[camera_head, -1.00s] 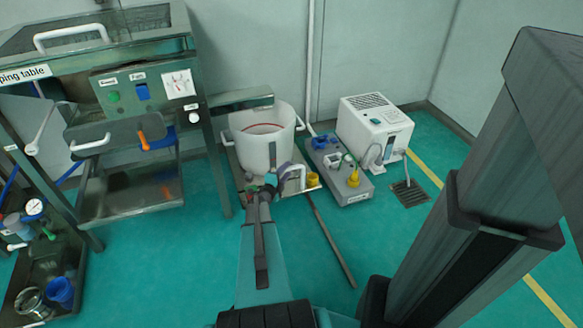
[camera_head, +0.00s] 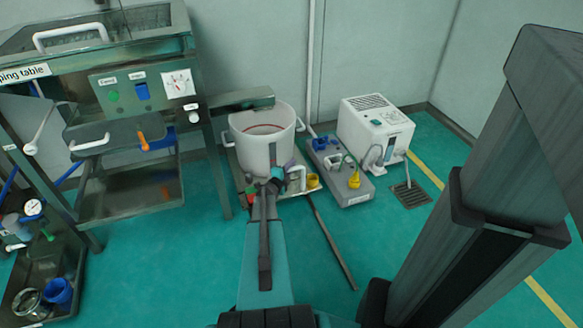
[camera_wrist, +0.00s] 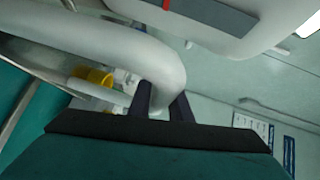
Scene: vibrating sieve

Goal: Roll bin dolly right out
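The bin dolly is a low flat platform (camera_head: 240,178) carrying a white round bin (camera_head: 258,150); it stands against the back wall in the head view. A pale looped handle (camera_head: 298,178) shows at its front right. My gripper (camera_head: 277,178) is at the dolly's front, just left of that loop. In the wrist view, a thick pale curved bar (camera_wrist: 150,62) fills the middle, and my gripper's two dark fingers (camera_wrist: 163,98) show at its lower bend, with pale surface between them. Whether they press on the bar cannot be told.
A grey platform (camera_head: 355,192) with a yellow item stands right of the dolly, beside a white box-shaped machine (camera_head: 372,128). A dark bar (camera_head: 332,240) lies on the floor. The sieve table (camera_head: 140,95) stands left. Green floor in front is partly clear.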

